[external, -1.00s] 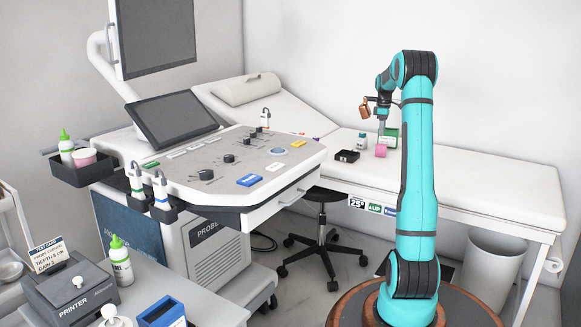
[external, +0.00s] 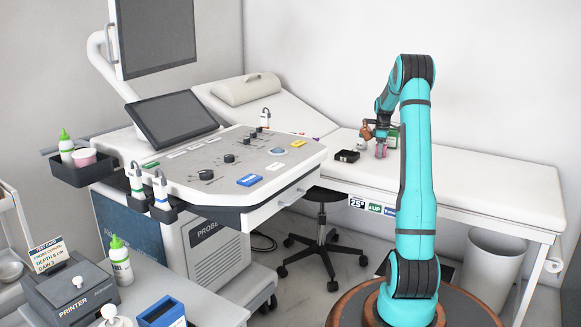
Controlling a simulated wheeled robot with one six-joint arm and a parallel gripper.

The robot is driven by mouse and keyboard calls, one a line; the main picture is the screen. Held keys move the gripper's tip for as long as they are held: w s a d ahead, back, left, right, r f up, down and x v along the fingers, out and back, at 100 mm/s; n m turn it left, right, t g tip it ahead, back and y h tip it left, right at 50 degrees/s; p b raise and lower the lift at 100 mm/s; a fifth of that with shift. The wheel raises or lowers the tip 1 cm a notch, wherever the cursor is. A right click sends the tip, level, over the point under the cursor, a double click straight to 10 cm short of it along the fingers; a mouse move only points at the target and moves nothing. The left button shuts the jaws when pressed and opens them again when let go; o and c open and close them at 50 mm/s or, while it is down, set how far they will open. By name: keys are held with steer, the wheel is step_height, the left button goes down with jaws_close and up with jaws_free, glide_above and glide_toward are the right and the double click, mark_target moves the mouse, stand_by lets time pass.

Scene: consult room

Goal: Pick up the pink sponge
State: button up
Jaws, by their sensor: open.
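The pink sponge (external: 381,151) sits on the white exam couch (external: 478,185), near its front edge. My gripper (external: 381,146) is lowered over the sponge, with its fingers at the sponge's upper part. The jaws are open. The fingers partly hide the sponge, and I cannot tell whether they touch it.
A black box (external: 346,156) lies on the couch just left of the sponge. The couch to the right is clear. A black stool (external: 323,225) stands in front.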

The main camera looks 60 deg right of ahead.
jaws_close()
